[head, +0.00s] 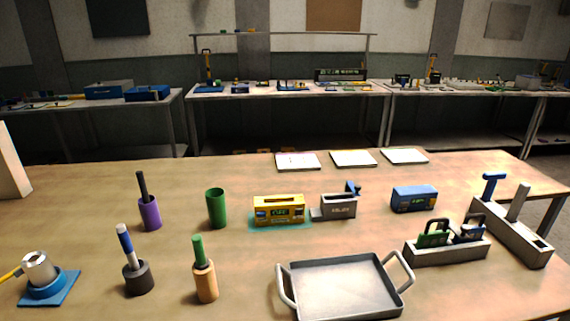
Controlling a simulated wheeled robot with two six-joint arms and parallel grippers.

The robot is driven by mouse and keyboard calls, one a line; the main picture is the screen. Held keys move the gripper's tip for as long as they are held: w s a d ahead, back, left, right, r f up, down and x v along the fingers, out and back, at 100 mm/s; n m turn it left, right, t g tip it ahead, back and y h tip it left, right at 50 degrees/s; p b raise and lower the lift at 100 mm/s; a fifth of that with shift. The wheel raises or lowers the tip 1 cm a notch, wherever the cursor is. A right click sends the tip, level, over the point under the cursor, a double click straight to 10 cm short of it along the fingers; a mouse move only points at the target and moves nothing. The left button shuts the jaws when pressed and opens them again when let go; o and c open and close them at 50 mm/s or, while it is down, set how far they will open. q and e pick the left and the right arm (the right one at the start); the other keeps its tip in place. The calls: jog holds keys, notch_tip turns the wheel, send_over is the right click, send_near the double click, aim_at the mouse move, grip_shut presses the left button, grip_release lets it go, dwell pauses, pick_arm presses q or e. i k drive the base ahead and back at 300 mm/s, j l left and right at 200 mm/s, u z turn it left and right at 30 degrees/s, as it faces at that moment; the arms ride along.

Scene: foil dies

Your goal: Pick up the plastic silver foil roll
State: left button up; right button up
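No thing in the head view can be named as the silver foil roll with certainty. A short silver cylinder (38,270) sits on a blue square base (50,288) at the front left, with a yellow handle beside it. A small grey box (338,206) with unreadable lettering and a blue part behind it stands near the table's middle. Beside it is a yellow box (279,210) with a teal edge at its base. A blue box (414,198) stands further right. Neither of my grippers is in view.
Upright holders with sticks, including a purple one (150,213), and a green cup (216,208) stand on the left. A metal tray (340,288) with two handles lies front centre. A grey rack (447,251) and a long grey block (512,228) stand right. White sheets (298,162) lie behind.

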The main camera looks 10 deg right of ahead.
aim_at(37, 266)
jog(key=j+u, duration=0.1)
jog(key=u, duration=1.2)
